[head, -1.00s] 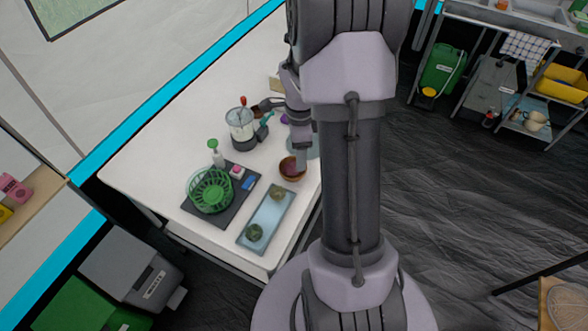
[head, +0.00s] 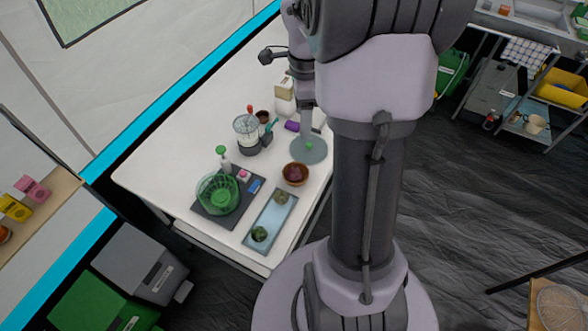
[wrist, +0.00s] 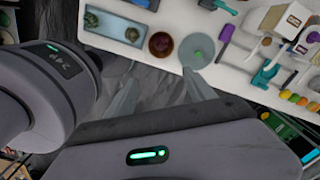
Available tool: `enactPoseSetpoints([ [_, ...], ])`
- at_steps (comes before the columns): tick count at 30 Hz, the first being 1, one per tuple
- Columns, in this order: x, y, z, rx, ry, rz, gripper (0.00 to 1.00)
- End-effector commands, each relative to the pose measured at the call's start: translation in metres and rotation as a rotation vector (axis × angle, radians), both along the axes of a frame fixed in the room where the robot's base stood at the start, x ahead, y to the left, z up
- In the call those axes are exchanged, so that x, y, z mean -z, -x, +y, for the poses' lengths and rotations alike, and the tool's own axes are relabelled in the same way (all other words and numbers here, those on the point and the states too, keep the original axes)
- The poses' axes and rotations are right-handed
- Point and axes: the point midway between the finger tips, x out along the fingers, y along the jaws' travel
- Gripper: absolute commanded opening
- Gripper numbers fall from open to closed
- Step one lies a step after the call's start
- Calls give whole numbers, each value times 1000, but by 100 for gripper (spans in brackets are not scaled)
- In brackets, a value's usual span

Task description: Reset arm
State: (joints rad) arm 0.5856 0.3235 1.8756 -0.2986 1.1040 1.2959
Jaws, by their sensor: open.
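My gripper (head: 306,108) is raised above the white table near its right edge, past the brown bowl in the head view. In the wrist view my gripper (wrist: 163,92) shows two thin, pale fingers spread apart with nothing between them. The brown bowl (head: 296,180) holds a dark reddish-purple thing and stands on the table, apart from the fingers. It also shows in the wrist view (wrist: 160,55). A round grey-green plate (head: 318,157) with a small green thing on it lies beside the bowl, below my gripper.
A blue tray (head: 269,225) with two green things lies at the table's front. A green basket (head: 217,203) stands on a dark mat (head: 232,214). A blender (head: 246,138), purple item (head: 292,126) and white carton (head: 285,100) stand farther back. Left table space is clear.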

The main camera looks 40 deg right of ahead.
Motion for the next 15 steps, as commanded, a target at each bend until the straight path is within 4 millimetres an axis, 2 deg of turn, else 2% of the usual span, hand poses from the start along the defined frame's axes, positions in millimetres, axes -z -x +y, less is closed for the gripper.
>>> enactPoseSetpoints([
  [5, -2, 0, 3, -13, 1, -4, 63],
  [7, -14, -1, 21, -110, 12, -36, 63],
  [8, -23, -1, 37, -190, 21, -61, 63],
  [11, -59, 13, 112, -595, 69, -181, 63],
  [12, -69, 26, 144, -777, 96, -233, 63],
  [15, -82, 64, 208, -1196, 177, -356, 63],
])
